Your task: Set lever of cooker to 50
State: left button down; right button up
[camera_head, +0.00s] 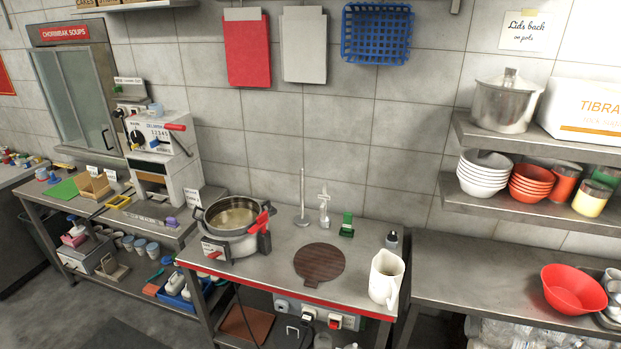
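The cooker (240,246) looks like a round pale warmer with dark side parts, standing at the left of the red-edged steel table. An open metal pot (203,222) with yellowish liquid sits in it. A small red piece (214,254) beside a white label on the cooker's front may be its lever. Its setting and any numbers are too small to read. A red part (262,221) shows at the pot's right rim. Neither of my grippers is in view.
The steel table (275,262) holds a brown round mat (320,264), a white jug (386,277), an upright rod and a green-topped item (347,224). A white machine with a red handle (175,127) stands left. Shelves with bowls and a lidded pot (503,106) are right.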

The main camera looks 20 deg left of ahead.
aim_at(213, 255)
jog(key=z, duration=0.55)
jog(key=k, duration=1.3)
jog(key=u, duration=0.1)
jog(key=i, duration=0.6)
jog(key=u, duration=0.75)
jog(key=i, duration=0.95)
jog(key=z, duration=0.2)
